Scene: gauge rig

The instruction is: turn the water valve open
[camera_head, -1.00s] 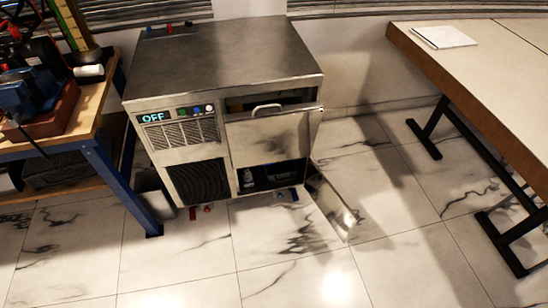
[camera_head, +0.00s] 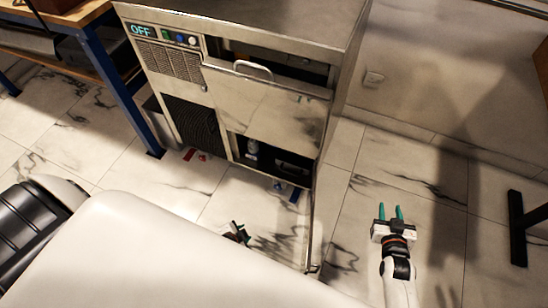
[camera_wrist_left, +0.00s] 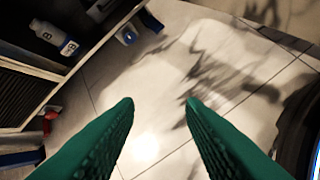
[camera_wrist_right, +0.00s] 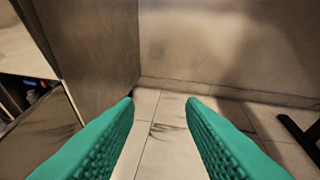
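The steel machine (camera_head: 270,115) has small valve-like fittings low at its base. A blue fitting (camera_head: 294,195) is under the open lower compartment; it also shows in the left wrist view (camera_wrist_left: 127,36). A red fitting (camera_head: 190,154) is under the dark grille; it appears in the left wrist view (camera_wrist_left: 48,121). I cannot tell which is the water valve or how its handle is set. My left gripper (camera_wrist_left: 160,102) is open and empty above the floor in front of the base, mostly hidden by my arm in the head view. My right gripper (camera_head: 390,212) is open and empty, right of the machine.
The machine's display (camera_head: 142,30) reads OFF. A lower door (camera_head: 310,235) stands out from its right front, nearly edge-on. White bottles (camera_wrist_left: 55,36) stand inside the compartment. A blue-legged bench (camera_head: 118,85) is at left. Tiled floor is clear around my right gripper.

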